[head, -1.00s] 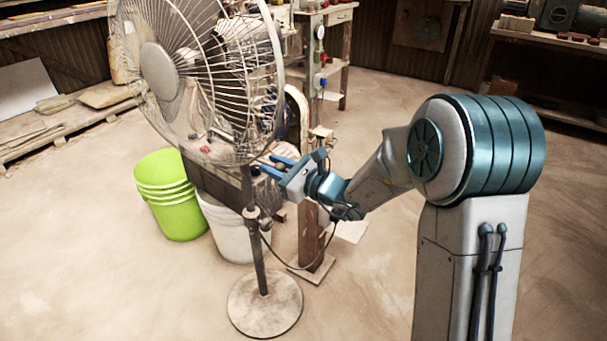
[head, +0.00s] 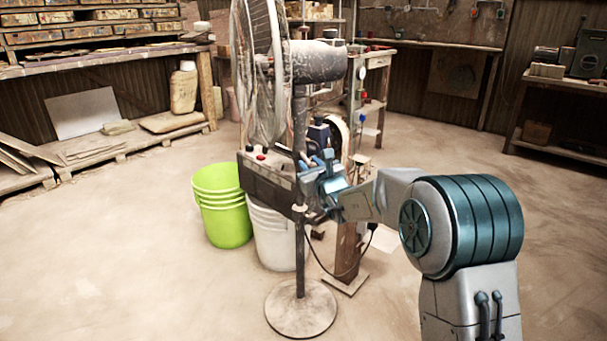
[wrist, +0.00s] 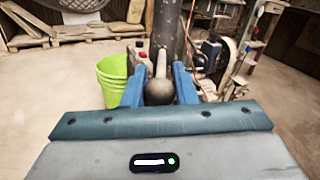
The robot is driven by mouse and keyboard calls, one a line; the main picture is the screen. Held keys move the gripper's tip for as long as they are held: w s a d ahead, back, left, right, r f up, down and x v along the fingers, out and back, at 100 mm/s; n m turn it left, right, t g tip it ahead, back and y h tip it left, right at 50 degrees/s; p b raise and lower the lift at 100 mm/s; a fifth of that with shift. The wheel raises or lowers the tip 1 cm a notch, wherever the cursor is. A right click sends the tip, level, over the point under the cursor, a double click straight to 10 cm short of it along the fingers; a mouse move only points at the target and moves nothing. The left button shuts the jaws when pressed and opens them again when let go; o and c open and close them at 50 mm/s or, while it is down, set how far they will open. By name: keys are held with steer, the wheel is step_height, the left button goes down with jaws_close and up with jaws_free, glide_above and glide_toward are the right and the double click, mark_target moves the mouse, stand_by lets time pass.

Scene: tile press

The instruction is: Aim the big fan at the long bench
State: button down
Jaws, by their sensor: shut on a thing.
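The big fan (head: 318,62) stands on a pole with a round base (head: 301,308). Its grille shows nearly edge-on in the head view and faces left, with the motor on the right. A long bench (head: 110,63), stacked with trays, runs along the wall at the back left. My gripper (head: 313,163) is at the fan's pole, below the motor. In the wrist view my gripper (wrist: 159,80) has its blue fingers on both sides of a dark rounded knob (wrist: 159,91) in front of the pole, shut on it.
Another bench (head: 560,82) is at the far right. The floor at front left is clear.

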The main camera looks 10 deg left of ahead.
stand_by(0.3)
steer(key=c, duration=1.2)
jaws_free()
steer(key=shift+w, duration=0.15)
steer(key=shift+d, duration=0.1)
steer(key=shift+p+v, duration=1.75)
steer(key=shift+v, duration=5.15)
steer(key=shift+c, duration=0.3)
